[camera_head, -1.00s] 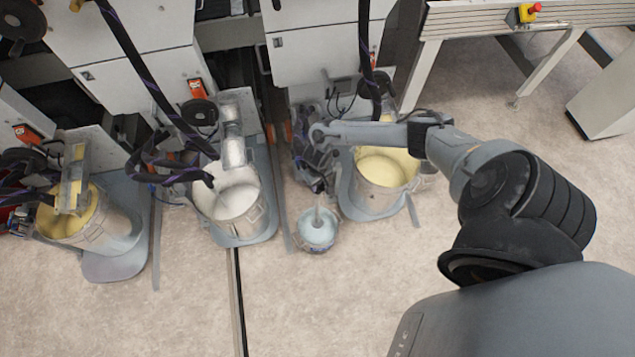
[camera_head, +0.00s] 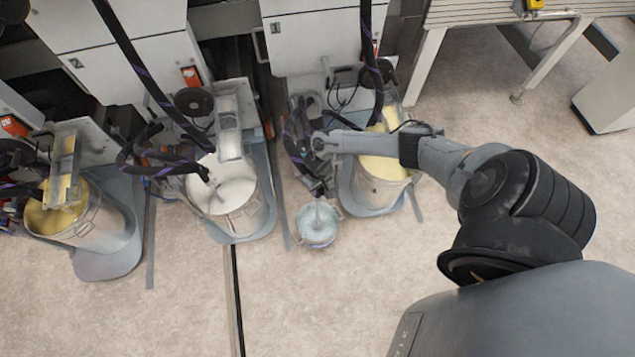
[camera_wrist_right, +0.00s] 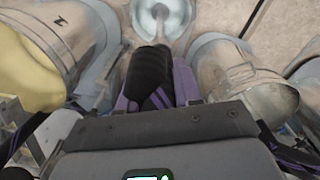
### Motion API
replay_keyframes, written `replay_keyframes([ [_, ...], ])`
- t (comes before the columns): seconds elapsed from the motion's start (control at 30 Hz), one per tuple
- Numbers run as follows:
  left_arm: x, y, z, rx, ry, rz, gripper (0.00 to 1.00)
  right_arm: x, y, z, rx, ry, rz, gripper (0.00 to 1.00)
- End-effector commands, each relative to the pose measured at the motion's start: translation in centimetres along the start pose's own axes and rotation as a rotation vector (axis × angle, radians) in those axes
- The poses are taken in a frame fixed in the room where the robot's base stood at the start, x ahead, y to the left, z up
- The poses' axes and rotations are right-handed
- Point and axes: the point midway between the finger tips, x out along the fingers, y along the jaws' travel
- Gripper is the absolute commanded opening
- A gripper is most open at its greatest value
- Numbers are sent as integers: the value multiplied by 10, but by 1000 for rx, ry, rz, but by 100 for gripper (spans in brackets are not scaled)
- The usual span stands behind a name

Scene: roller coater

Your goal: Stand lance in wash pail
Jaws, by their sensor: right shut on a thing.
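My right gripper (camera_head: 314,180) is above the pail, shut on the lance. The lance's pale grey pipe (camera_head: 318,211) runs down from the gripper into the pail, close to upright; its tip is hidden in the liquid. In the right wrist view the lance's black ribbed grip (camera_wrist_right: 150,75) sits between purple-edged parts of the gripper, with the pail (camera_wrist_right: 181,42) beyond it. My left gripper is not in view.
A drum of yellow coating (camera_head: 380,185) stands right of the pail, and a drum of white coating (camera_head: 235,210) to its left. Another yellow drum (camera_head: 100,225) is at far left. Black hoses (camera_head: 140,75) hang in front of white cabinets. The floor in front is clear.

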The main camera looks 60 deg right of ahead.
Motion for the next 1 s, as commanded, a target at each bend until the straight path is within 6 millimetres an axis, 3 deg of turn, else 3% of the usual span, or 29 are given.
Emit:
replay_keyframes([
  [0.03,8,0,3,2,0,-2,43,10,-1,0,1,0,-1,0],
  [1.0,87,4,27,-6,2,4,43,122,-1,-1,1,2,-1,0],
])
